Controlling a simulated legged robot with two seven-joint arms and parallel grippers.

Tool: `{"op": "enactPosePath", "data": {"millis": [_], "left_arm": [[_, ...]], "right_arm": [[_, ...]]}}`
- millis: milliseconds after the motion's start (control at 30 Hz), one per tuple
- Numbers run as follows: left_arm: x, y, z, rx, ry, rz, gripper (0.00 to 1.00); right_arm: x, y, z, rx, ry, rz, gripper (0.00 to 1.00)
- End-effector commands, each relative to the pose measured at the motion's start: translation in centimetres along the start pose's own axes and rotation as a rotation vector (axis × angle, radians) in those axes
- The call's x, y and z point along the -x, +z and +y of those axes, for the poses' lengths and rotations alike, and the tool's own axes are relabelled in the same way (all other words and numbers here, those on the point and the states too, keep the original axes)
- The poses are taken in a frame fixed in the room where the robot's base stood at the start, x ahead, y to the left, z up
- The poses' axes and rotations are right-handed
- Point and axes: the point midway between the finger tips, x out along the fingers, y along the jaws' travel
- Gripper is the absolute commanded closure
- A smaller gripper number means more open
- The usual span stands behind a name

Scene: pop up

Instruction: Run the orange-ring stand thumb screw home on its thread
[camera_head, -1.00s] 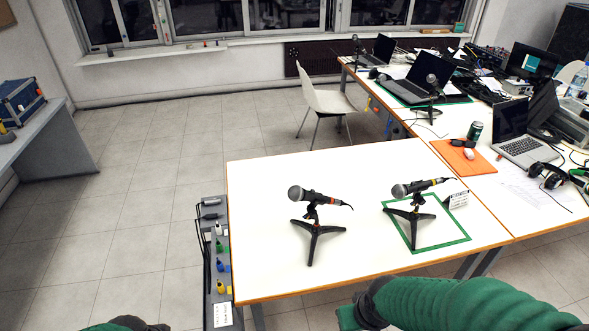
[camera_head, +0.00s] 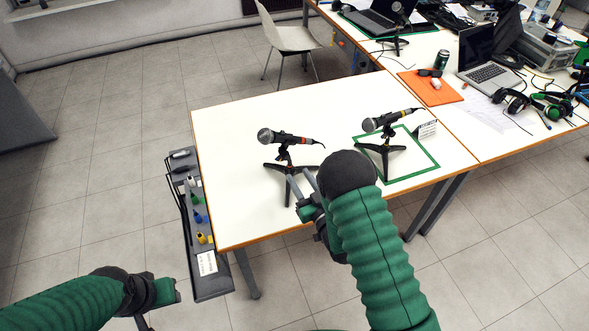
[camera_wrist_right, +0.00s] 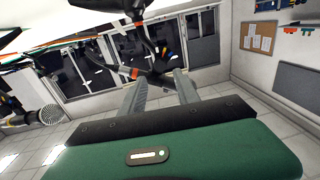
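The left black microphone stand (camera_head: 287,160) stands on the white table and holds a microphone (camera_head: 268,136) with a red-orange ring. A second stand (camera_head: 384,150) with a yellow-ringed microphone (camera_head: 372,124) stands inside the green square. My right gripper (camera_head: 300,176) is open at the near side of the left stand, partly covering its legs. In the right wrist view, which looks upside down, the stand's clamp (camera_wrist_right: 160,68) lies between and beyond the spread fingers (camera_wrist_right: 158,82). I cannot clearly make out the thumb screw. My left gripper (camera_head: 160,292) is low at the left, off the table.
A grey rack (camera_head: 212,278) with coloured pieces hangs at the table's left edge. A small sign (camera_head: 427,130) stands beside the green square. Laptops, headphones (camera_head: 511,99) and an orange mat (camera_head: 432,88) are on the farther table. The table's left part is bare.

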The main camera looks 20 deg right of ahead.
Motion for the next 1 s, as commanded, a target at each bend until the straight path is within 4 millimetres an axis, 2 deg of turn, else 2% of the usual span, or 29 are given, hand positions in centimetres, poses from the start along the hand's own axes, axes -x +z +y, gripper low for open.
{"op": "enactPosePath", "data": {"millis": [500, 800, 967, 1000], "left_arm": [[-1.1, 0.2, 0.0, 0.000, 0.000, 0.000, 0.64], [-0.9, 0.2, 0.0, 0.000, 0.000, 0.000, 0.64], [-0.9, 0.2, 0.0, 0.000, 0.000, 0.000, 0.64], [-0.9, 0.2, 0.0, 0.000, 0.000, 0.000, 0.64]], "right_arm": [[-7.8, 0.0, -0.1, -0.001, -0.001, 0.002, 0.62], [-7.5, -0.1, 0.0, -0.001, 0.001, -0.001, 1.00], [-7.5, -0.1, 0.0, 0.013, 0.000, 0.000, 1.00], [-7.5, -0.1, -0.1, 0.123, -0.002, -0.001, 1.00]]}}
